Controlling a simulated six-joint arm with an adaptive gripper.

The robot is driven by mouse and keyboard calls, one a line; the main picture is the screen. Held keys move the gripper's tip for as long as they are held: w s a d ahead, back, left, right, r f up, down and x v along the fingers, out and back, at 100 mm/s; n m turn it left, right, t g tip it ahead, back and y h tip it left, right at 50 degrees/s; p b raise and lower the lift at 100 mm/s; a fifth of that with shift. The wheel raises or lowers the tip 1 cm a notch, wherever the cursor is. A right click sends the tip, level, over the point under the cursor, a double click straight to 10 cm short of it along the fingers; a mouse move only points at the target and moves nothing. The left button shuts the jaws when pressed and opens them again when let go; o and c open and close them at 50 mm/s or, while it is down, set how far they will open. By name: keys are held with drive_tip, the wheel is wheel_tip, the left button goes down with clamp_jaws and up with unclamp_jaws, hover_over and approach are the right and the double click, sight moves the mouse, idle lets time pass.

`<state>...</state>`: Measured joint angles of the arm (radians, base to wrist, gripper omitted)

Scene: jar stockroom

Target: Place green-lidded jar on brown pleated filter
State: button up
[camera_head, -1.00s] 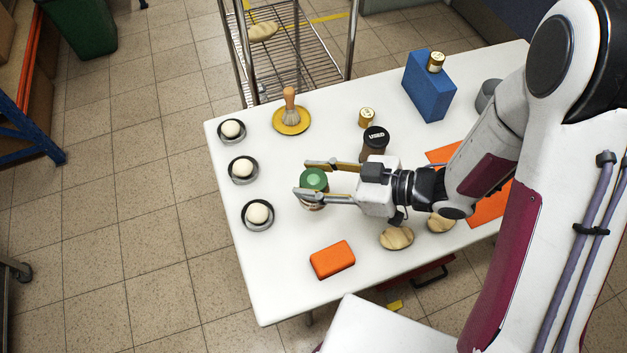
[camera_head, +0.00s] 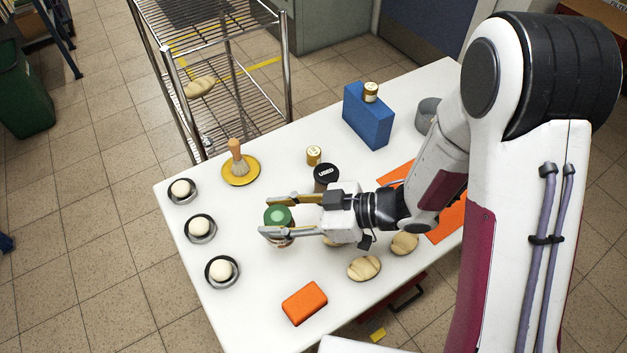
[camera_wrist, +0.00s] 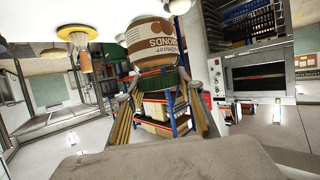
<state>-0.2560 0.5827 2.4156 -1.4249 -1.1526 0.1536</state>
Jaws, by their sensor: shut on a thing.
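The green-lidded jar (camera_head: 278,216) is between the two fingers of my gripper (camera_head: 266,216), over the left part of the white table. My gripper is shut on it. In the wrist view the jar (camera_wrist: 150,38) shows a brown and white label and appears upside down, its green lid between the fingertips (camera_wrist: 158,88). In the head view most of the jar's body is hidden below its lid and the fingers. I cannot tell its height over the table.
Black dishes with white balls (camera_head: 222,270) line the left edge. An orange block (camera_head: 304,303) lies in front, near striped tan ovals (camera_head: 364,267). A brush (camera_head: 238,160) on a yellow disc and a blue block (camera_head: 368,117) stand farther back.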

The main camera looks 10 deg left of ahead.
drive_tip(key=w+d+r+m+t, duration=0.2)
drive_tip(key=w+r, duration=0.3)
drive_tip(key=w, duration=0.4)
drive_tip(key=w+d+r+m+t, duration=0.3)
drive_tip(key=w+d+r, duration=0.1)
drive_tip(key=w, duration=0.6)
drive_tip(key=shift+w+r+t+h, duration=0.15)
drive_tip(key=shift+r+t+h, duration=0.25)
drive_tip(key=shift+r, duration=0.25)
drive_tip(key=shift+f, duration=0.15)
wheel_tip(320, 180, down, 6)
drive_tip(key=shift+f, duration=0.1)
drive_tip(key=shift+f, duration=1.8)
drive_tip(key=o, duration=1.3)
drive_tip(key=shift+f, duration=0.15)
